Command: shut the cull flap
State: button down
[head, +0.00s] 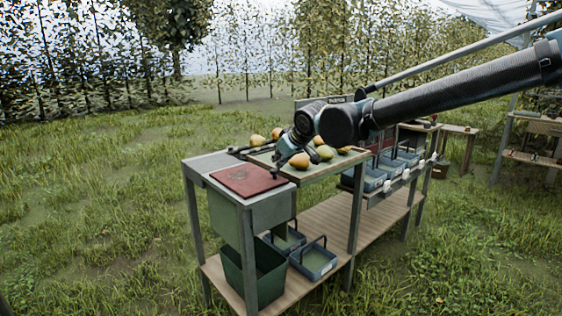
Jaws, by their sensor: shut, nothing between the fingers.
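The cull flap appears to be the dark red panel (243,180) on top of the grey-green chute box at the near left end of the bench. It lies flat, level with the grey top around it. My gripper (276,172) is just above and behind the panel's right side, pointing down, small in the picture. Its fingers are together with nothing held. I cannot tell whether the fingertips touch the panel. My arm reaches in from the upper right and hides part of the bench behind it.
Several pears (326,153) lie on the wooden bench tray beside my gripper. A green bin (234,272) stands under the chute. Blue crates (314,262) stand on the lower shelf, and more blue trays hang along the bench's right side. Grass is open on the left.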

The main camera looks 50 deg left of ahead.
jog(key=shift+w+r, duration=0.1)
jog(key=shift+r, duration=0.35)
jog(key=d+r, duration=0.7)
jog(key=r, duration=0.3)
jog(key=shift+d, duration=0.15)
